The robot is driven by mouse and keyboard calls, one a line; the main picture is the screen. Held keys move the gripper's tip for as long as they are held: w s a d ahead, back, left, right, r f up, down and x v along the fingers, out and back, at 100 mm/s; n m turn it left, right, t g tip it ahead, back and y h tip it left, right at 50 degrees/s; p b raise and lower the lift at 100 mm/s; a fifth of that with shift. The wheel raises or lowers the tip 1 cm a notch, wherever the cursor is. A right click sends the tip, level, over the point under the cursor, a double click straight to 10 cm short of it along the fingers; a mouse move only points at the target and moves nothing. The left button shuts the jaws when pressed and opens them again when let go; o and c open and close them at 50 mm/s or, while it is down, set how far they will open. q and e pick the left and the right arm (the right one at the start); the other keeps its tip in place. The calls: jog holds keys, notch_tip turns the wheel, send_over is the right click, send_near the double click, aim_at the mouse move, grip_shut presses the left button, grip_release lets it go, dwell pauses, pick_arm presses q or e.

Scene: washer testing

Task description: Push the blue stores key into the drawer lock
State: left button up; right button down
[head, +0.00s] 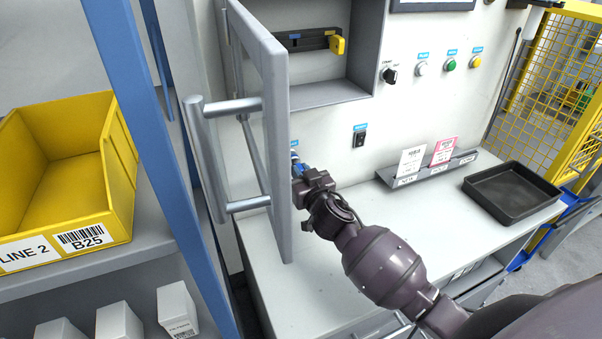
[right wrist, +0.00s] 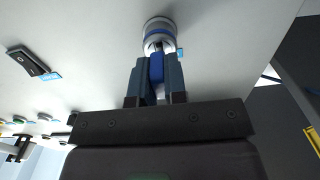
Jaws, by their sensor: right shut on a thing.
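My right gripper (head: 299,171) is beside the open grey door, close to the white panel. In the right wrist view its two fingers (right wrist: 157,80) are shut on the blue key (right wrist: 156,68). A round metal lock with a blue ring (right wrist: 159,30) is on the panel, straight ahead of the key. The key's tip meets or overlaps the lock's face in that view; I cannot tell how deep it is. In the head view the lock area is mostly hidden by the gripper and door edge. My left gripper is not in view.
The open grey door (head: 275,130) with its bar handle (head: 205,160) stands just left of my gripper. A black rocker switch (head: 360,136) is on the panel. A black tray (head: 512,192) and a card rack (head: 430,170) sit on the white bench. A yellow bin (head: 60,240) is left.

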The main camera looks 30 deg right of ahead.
jog(key=shift+w, duration=0.5)
jog(key=c, duration=1.1)
grip_release()
jog(key=shift+s, duration=0.15)
jog(key=s, duration=1)
jog(key=shift+s+a+b, duration=0.25)
jog(key=shift+s+b, duration=0.05)
jog(key=shift+b, duration=0.1)
